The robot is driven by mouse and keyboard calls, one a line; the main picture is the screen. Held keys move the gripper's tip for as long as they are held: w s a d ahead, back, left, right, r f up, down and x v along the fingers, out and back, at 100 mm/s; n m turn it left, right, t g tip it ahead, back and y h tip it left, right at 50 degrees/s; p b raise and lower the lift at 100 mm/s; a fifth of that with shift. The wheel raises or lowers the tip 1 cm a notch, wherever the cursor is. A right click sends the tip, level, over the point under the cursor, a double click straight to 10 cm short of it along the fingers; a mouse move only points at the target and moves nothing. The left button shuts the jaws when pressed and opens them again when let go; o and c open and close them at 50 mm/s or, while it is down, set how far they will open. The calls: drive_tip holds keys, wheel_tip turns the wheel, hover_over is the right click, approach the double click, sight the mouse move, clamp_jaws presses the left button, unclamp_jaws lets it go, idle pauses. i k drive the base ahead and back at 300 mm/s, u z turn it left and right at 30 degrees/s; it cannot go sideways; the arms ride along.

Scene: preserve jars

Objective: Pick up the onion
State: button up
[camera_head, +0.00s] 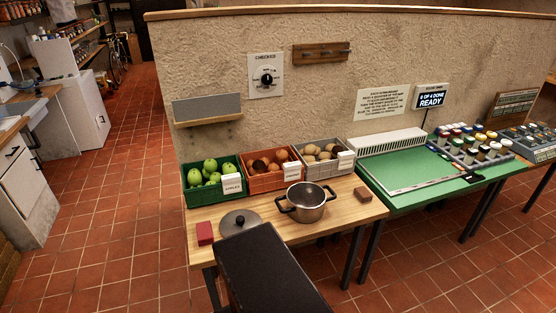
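Brown-orange round onions (262,165) lie in an orange crate (266,184), the middle one of three crates along the back of the wooden table (262,206). Several are heaped together, and a white label on the crate's front right hides part of it. My gripper does not show in this view. A long dark shape at the bottom middle looks like part of my own arm and covers the table's front edge there.
A green crate (213,196) of green apples and a grey crate (324,171) of tan, potato-like items flank the onions. A green-topped table (405,172) adjoins right.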

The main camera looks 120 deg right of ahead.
sight(281, 155)
drive_tip(key=u, duration=0.2)
drive_tip(key=k, duration=2.65)
drive_tip(key=z, duration=1.15)
drive_tip(key=i, duration=0.95)
drive_tip(key=z, duration=0.05)
